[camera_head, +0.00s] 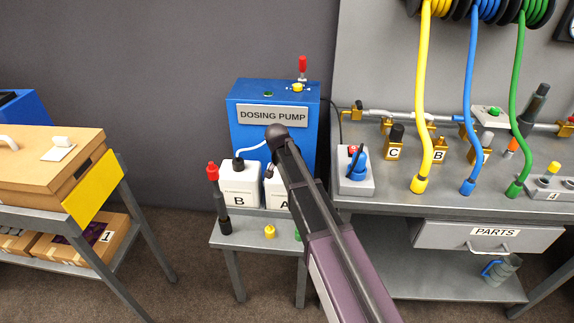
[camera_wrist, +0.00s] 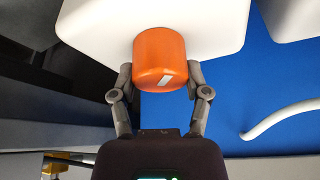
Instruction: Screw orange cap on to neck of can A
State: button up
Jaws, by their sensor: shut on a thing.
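The orange cap (camera_wrist: 158,50) is between the two fingers of my gripper (camera_wrist: 160,78) in the wrist view, shut on its sides. A large white can (camera_wrist: 95,25), apparently can A, is right behind the cap. The cap covers the place where a neck would be, so I cannot tell whether it touches or sits on the neck. In the head view, can A (camera_head: 277,197) stands on the small grey bench, mostly hidden by my arm.
White can B (camera_head: 238,187) stands left of can A, with a white hose at its top. The blue dosing pump (camera_head: 243,140) is close behind. A red-topped dark tool (camera_head: 218,195) and a yellow piece (camera_head: 270,231) are on the bench (camera_head: 240,236).

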jog(key=shift+s+m+g+h, duration=0.1)
jog(key=shift+m+g+h, duration=0.45)
jog(key=shift+m, duration=1.55)
jog(key=shift+h, duration=0.25)
jog(key=shift+m+g+h, duration=0.5)
jog(key=shift+m+g, duration=0.05)
jog(key=shift+m, duration=1.65)
jog(key=o, duration=1.3)
jog(key=shift+f, duration=0.1)
jog(key=shift+d, duration=0.1)
jog(key=shift+r+p, duration=2.5)
jog(key=shift+r, duration=0.05)
